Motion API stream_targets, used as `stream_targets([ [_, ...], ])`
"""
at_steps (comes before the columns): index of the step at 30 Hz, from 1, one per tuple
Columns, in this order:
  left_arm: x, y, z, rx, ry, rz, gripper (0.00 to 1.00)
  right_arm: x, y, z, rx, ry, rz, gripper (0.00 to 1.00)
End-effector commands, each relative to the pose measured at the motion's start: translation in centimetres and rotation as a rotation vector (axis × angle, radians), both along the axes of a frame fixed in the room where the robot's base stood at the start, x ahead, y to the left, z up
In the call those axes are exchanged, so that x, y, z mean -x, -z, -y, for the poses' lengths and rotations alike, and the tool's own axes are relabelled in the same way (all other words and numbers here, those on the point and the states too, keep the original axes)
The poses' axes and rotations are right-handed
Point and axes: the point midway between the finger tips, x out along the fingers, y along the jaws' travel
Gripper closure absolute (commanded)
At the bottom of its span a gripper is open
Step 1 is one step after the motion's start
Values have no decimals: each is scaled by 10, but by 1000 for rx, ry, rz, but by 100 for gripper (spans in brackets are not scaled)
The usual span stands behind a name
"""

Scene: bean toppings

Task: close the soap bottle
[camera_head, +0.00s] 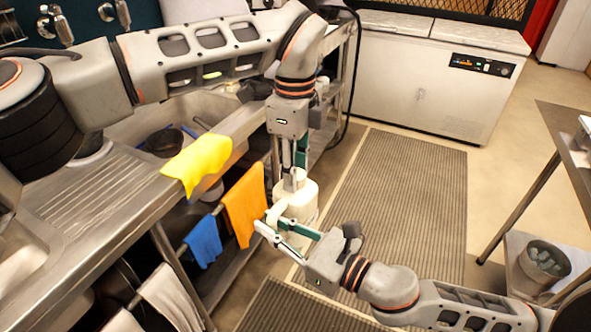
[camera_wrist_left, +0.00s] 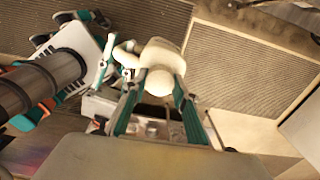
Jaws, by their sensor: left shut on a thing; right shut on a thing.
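The soap bottle (camera_head: 303,203) is cream white and is held upright in the air between my two grippers, in front of the sink counter. Its cap (camera_head: 294,181) is at the top. My left gripper (camera_head: 294,168) comes down from above and is shut on the cap. In the left wrist view the round cap (camera_wrist_left: 159,82) sits between the two green-lined fingers, with the bottle body (camera_wrist_left: 163,55) behind it. My right gripper (camera_head: 270,222) reaches in from the lower right and is shut on the bottle's side, seemingly at its handle. Whether the cap is fully seated is hidden.
A yellow cloth (camera_head: 199,160) lies over the counter edge (camera_head: 110,205). Orange (camera_head: 244,204) and blue (camera_head: 203,241) towels hang below it, left of the bottle. A ribbed mat (camera_head: 400,190) covers the floor. A metal table (camera_head: 565,125) stands at the right.

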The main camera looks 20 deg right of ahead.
Motion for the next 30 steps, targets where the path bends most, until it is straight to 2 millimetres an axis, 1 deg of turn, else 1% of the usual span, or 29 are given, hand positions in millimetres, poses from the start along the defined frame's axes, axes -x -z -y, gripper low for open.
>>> stream_targets([
  [1, -1, -1, 0, 0, 86, 5, 98, 0, -2, 0, 0, 0, 6, 100],
  [3, -1, -1, -1, 1, 202, 3, 98, 0, -2, 0, 0, 0, 5, 100],
  [6, -1, 0, 0, 2, 329, 3, 98, 0, -2, 0, 0, 0, 5, 100],
  [9, -1, 0, 0, 2, 403, 3, 98, 0, -2, 0, 0, 0, 5, 100],
  [12, -1, 0, 0, 3, 430, 3, 98, 0, -2, 0, 0, 0, 5, 100],
  [19, -1, 0, 0, 3, 430, 3, 98, 0, -2, 0, 0, -1, 5, 100],
  [20, -1, 0, 0, 3, 429, 3, 70, 0, -2, 0, 0, -1, 5, 100],
  [21, -1, 0, 0, 3, 429, 3, 59, 0, -2, 0, 0, -1, 5, 100],
  [22, -1, 0, 0, 3, 429, 3, 55, 0, -2, 0, 0, -1, 5, 100],
  [30, -1, 0, 0, 4, 428, 1, 55, 0, -2, 0, 0, 0, 5, 100],
])
